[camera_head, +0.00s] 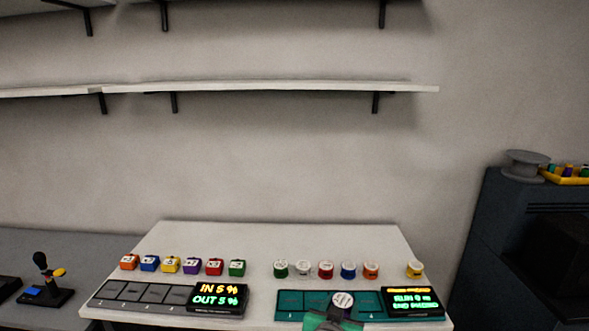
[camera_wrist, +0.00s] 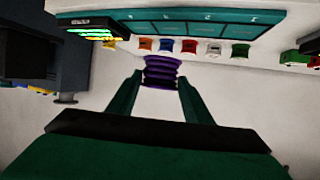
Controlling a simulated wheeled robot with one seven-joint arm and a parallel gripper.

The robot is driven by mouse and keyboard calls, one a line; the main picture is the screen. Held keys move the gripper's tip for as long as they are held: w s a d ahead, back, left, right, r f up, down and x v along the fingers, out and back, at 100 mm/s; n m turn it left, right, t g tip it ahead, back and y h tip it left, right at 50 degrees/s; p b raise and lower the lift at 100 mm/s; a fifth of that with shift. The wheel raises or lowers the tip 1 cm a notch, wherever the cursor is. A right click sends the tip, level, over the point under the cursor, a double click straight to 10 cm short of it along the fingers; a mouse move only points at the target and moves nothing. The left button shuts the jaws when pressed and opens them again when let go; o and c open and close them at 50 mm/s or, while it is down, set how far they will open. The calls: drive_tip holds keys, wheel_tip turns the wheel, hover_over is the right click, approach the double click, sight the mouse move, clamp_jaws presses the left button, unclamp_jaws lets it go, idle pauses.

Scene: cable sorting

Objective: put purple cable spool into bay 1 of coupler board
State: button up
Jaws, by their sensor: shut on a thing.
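The purple cable spool (camera_wrist: 161,72) is between the two fingers of my gripper (camera_wrist: 161,82) in the wrist view. My gripper is shut on it. In the head view the spool's white labelled top (camera_head: 342,299) shows just above my green gripper (camera_head: 334,319), at the bottom. It appears over the middle of the teal board, which I take to be the coupler board (camera_head: 290,300). The board also shows at the top of the wrist view (camera_wrist: 268,32). Its bays are in a row, partly hidden by spool and gripper in the head view. The spool's height above it is unclear.
Behind the teal board stand green (camera_head: 281,268), white (camera_head: 304,268), red (camera_head: 326,269), blue (camera_head: 348,270) and orange (camera_head: 371,270) spools, with a yellow one (camera_head: 414,269) farther right. A lit display (camera_head: 412,301) is at the board's right. A grey board (camera_head: 150,293) and coloured blocks are left.

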drive_tip(key=s+a+f+n+y, duration=0.1)
drive_tip(key=s+a+f, duration=0.3)
drive_tip(key=f, duration=0.8)
drive_tip(key=s+a+f+n+y, duration=0.1)
drive_tip(key=s+a+f, duration=0.3)
drive_tip(key=f, duration=0.9)
drive_tip(key=s+a+f+n+t+y, duration=0.1)
drive_tip(key=s+a+f, duration=0.3)
drive_tip(key=s+f, duration=0.5)
wheel_tip(320, 180, down, 4)
drive_tip(key=shift+a+r+n+y, duration=0.25)
drive_tip(key=shift+n+y, duration=0.25)
drive_tip(key=shift+y, duration=0.3)
